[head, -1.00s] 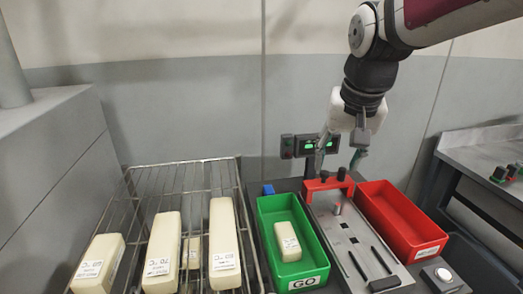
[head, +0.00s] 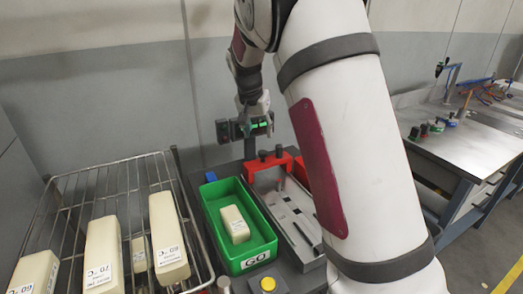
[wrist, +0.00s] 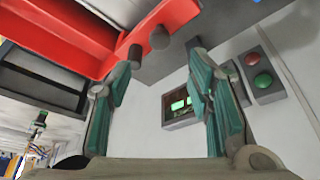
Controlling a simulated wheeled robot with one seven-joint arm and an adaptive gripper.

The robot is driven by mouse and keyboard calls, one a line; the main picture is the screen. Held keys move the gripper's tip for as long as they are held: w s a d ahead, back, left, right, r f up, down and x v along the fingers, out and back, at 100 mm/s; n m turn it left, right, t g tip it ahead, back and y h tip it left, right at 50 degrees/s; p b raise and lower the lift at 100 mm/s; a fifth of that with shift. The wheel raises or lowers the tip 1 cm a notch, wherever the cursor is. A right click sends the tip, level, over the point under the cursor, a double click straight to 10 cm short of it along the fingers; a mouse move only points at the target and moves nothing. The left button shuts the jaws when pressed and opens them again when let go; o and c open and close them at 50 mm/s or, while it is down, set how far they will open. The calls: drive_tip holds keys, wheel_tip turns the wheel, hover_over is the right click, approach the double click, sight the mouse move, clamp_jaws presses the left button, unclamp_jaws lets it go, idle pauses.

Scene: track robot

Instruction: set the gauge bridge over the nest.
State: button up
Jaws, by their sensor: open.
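The red gauge bridge (head: 270,167) with dark knobs on top stands across the far end of the grey slotted fixture plate (head: 299,232). I take the plate to hold the nest; its right side is hidden behind my arm. My gripper (head: 254,112) is above and beyond the bridge, in front of the small control box. In the wrist view my gripper (wrist: 158,66) has its teal fingers spread, with nothing held. The bridge (wrist: 70,30) shows there at upper left, its knobs near the fingertips; contact cannot be told.
A green GO bin (head: 258,259) holding a cream block (head: 234,222) stands left of the plate. A wire rack (head: 62,222) with several cream blocks is further left. A control box (head: 228,131) is behind the bridge. A workbench (head: 475,135) stands at right.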

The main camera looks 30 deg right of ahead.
sight(263, 152)
drive_tip(key=x, duration=1)
drive_tip(key=shift+w+d+f, duration=0.1)
drive_tip(key=shift+f, duration=0.25)
drive_tip(key=shift+c, duration=0.2)
clamp_jaws()
